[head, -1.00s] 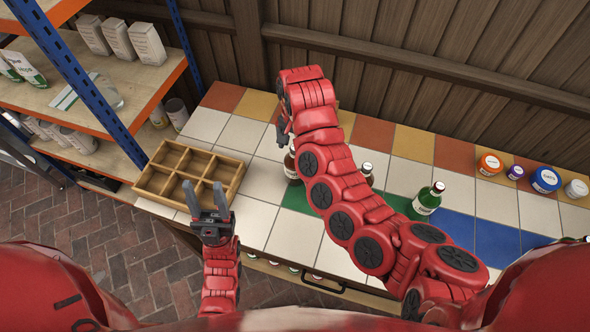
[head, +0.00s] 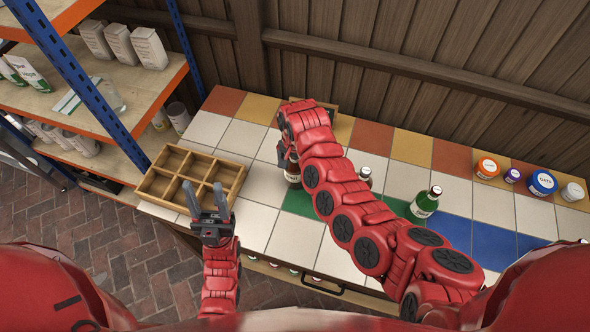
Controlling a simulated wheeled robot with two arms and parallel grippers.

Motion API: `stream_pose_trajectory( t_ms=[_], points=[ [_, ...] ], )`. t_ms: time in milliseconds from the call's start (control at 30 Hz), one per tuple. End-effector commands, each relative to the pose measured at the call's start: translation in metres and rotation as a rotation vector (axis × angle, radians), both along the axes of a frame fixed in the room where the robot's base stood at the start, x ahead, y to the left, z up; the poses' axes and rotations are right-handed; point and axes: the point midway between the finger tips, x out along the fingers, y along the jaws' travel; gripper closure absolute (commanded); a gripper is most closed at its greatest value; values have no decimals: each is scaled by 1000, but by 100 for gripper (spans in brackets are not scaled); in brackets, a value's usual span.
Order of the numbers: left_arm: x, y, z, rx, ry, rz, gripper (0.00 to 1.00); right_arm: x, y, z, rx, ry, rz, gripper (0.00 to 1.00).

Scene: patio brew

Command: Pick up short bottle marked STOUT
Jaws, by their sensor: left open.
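A brown bottle (head: 292,174) with a pale label stands on the tiled counter, partly behind my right arm. A second brown bottle (head: 365,174) shows only in part on the arm's other side. I cannot read STOUT on either label. A green bottle (head: 426,202) stands further right. My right gripper (head: 282,153) hangs at the first brown bottle's upper part. Its fingers are mostly hidden, so I cannot tell whether they touch or hold the bottle. My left gripper (head: 207,198) is open and empty, in front of the wooden crate.
An empty divided wooden crate (head: 232,177) sits at the counter's left end. Jars, including a blue one (head: 541,183) and an orange-lidded one (head: 487,168), stand at the right rear. A shelf rack (head: 105,118) rises at left; a wooden fence (head: 400,60) closes the back.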

Motion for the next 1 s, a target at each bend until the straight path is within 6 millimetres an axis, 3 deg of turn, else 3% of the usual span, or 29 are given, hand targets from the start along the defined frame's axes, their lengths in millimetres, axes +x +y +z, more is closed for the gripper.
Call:
stream_pose_trajectory(
  t_ms=[133,667,1000],
  points=[
    [0,0,0,0,0,0,50,0,0,0,0,0,0,4],
    [0,0,0,0,0,0,50,0,0,0,0,0,0,99],
    [0,0,-1,0,0,0,50,0,0,1,0,-1,0,100]
  ],
)
